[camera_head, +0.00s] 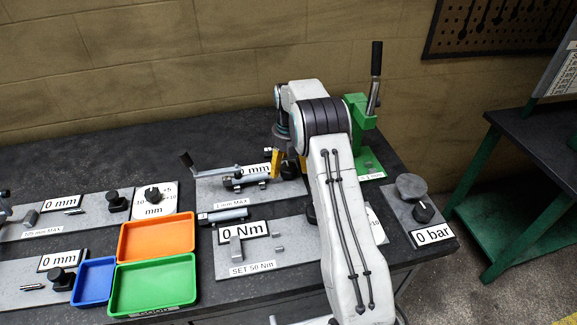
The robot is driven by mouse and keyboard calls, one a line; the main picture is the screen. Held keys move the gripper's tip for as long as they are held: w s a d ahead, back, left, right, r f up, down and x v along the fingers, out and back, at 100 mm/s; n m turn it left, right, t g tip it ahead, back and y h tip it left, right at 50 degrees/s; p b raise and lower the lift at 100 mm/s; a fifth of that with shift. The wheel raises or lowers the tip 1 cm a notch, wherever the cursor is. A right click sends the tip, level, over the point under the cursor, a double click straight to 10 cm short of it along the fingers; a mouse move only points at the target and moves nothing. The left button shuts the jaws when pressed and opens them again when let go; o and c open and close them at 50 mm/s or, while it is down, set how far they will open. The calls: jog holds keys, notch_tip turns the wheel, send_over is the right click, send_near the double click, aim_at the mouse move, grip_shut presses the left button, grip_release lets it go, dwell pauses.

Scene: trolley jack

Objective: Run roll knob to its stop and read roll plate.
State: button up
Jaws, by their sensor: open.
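My gripper (276,172) shows yellow fingers pointing down at the back middle of the bench. It is open, and no object shows between the fingers. No label naming the roll knob or roll plate is legible.
Other boards carry plates reading "0 mm" (62,202), "0 Nm" (243,232) and "0 bar" (432,234). Orange (120,258), blue (78,300) and green (113,311) trays sit at the front left. A green press (360,112) stands behind my arm, which hides part of the bench.

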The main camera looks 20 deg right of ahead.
jog(key=shift+f, duration=0.4)
jog(key=shift+c, duration=0.4)
jog(key=c, duration=1.1)
jog(key=shift+m, duration=0.3)
